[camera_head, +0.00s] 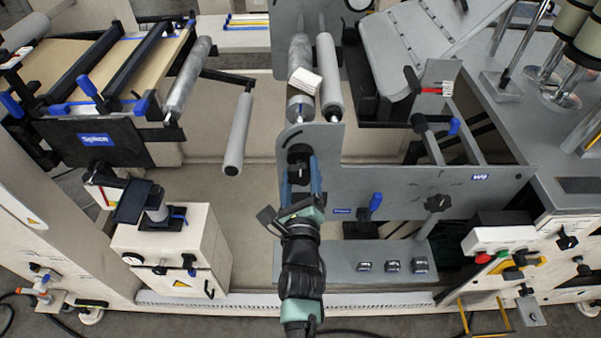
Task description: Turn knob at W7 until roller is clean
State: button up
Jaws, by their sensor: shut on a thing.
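A black knob (299,152) sits on the upright grey side plate (400,198) near its upper left corner. My gripper (300,172) reaches up from below, its blue fingers on either side of the knob, shut on it. The fingers hide part of the knob. Above the plate, a mottled grey roller (299,50) stands beside a smoother grey roller (327,75). A white pad (305,82) lies against the mottled roller.
A blue-handled lever (375,203) and another black knob (438,203) are on the plate to the right. A hanging grey roller (238,133) is to the left. A white cabinet (170,250) stands lower left, and a button box (500,238) lower right.

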jog(key=shift+c, duration=1.3)
jog(key=m, duration=1)
jog(key=shift+m, duration=0.3)
jog(key=m, duration=0.4)
jog(key=o, duration=1.3)
jog(key=shift+o, duration=0.2)
jog(key=s, duration=0.7)
